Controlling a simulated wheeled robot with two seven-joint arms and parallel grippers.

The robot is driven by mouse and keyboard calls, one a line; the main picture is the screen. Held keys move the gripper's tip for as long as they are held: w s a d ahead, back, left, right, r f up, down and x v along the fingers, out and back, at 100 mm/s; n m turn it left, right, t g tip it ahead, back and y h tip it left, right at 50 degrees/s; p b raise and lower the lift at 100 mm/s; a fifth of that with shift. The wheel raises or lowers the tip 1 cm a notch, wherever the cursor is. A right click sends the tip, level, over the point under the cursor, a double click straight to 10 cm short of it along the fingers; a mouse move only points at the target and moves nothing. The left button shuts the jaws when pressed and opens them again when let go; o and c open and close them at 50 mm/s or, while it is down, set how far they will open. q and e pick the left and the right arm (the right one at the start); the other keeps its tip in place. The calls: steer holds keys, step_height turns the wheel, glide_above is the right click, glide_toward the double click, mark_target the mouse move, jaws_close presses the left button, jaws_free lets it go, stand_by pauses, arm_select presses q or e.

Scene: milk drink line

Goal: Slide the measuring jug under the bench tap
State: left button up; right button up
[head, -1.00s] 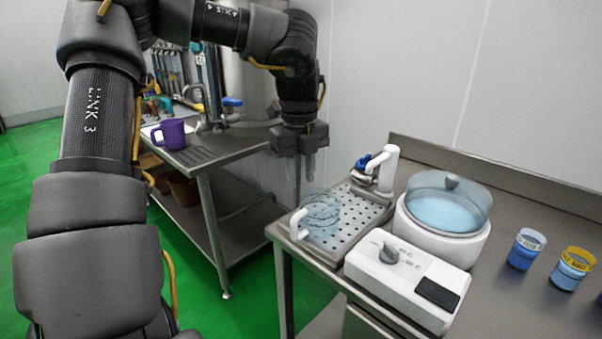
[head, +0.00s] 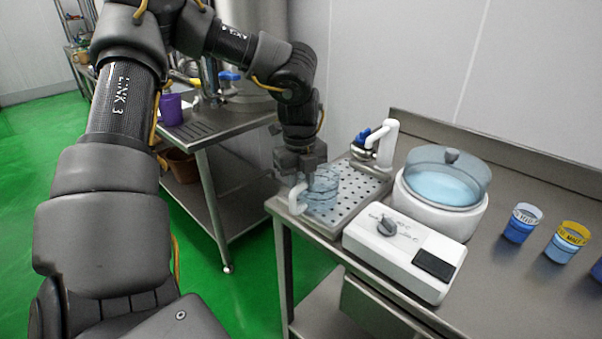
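The measuring jug (head: 323,194) is clear with a white handle (head: 297,198) on its left side. It stands upright on the front left part of the perforated drip tray (head: 354,197). The bench tap (head: 384,145), white with a blue part, stands at the back of that tray, behind and right of the jug. My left gripper (head: 301,182) points down at the jug's handle side. Its fingertips overlap the handle and the jug's clear wall, so I cannot tell whether they are closed on it. My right gripper is out of view.
A white machine with a clear-lidded round bowl (head: 442,209) and a control box (head: 404,251) stand right of the tray. Several labelled cups, including a blue one (head: 521,225), stand further right. A side table (head: 213,125) with a purple mug (head: 171,109) is at the left.

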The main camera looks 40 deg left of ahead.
arm_select(q)
steer(key=shift+f, duration=0.25)
jaws_close()
steer(key=shift+w, duration=0.1)
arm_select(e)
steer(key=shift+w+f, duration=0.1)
